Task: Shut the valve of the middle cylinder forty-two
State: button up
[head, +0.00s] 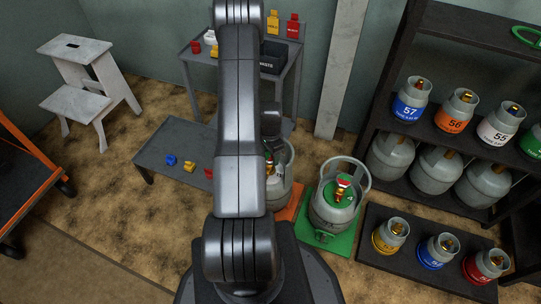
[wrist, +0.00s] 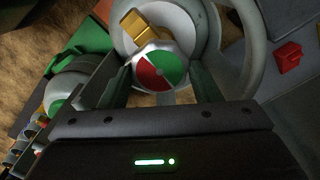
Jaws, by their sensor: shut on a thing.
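A grey cylinder (head: 283,187) with a round collar stands on an orange scale (head: 291,207), partly hidden behind my arm. No number is readable on it. My gripper (head: 270,152) is down inside the collar. In the wrist view my gripper (wrist: 160,87) has one finger on each side of the knob and is shut on it. Another grey cylinder (head: 331,211) with a red, white and green knob stands to the right on a green scale (head: 320,238).
A low dark bench (head: 152,158) at left holds blue, yellow and red small parts. A table (head: 195,63) stands behind my arm. A dark shelf (head: 440,160) of cylinders is at right, with a low platform (head: 405,264) in front. A white step stool (head: 85,75) stands far left.

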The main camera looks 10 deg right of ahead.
jog(key=m+b, duration=0.1)
jog(key=m, duration=0.2)
jog(key=shift+m, duration=0.4)
jog(key=m+b, duration=0.1)
jog(key=m, duration=0.3)
jog(key=shift+s+m, duration=0.1)
jog(key=shift+m, duration=0.2)
jog(key=m+b, duration=0.1)
jog(key=m, duration=0.3)
jog(key=shift+s, duration=0.1)
jog(key=shift+a+m, duration=0.1)
jog(key=shift+m, duration=2)
jog(key=o, duration=1)
jog(key=shift+r, duration=0.1)
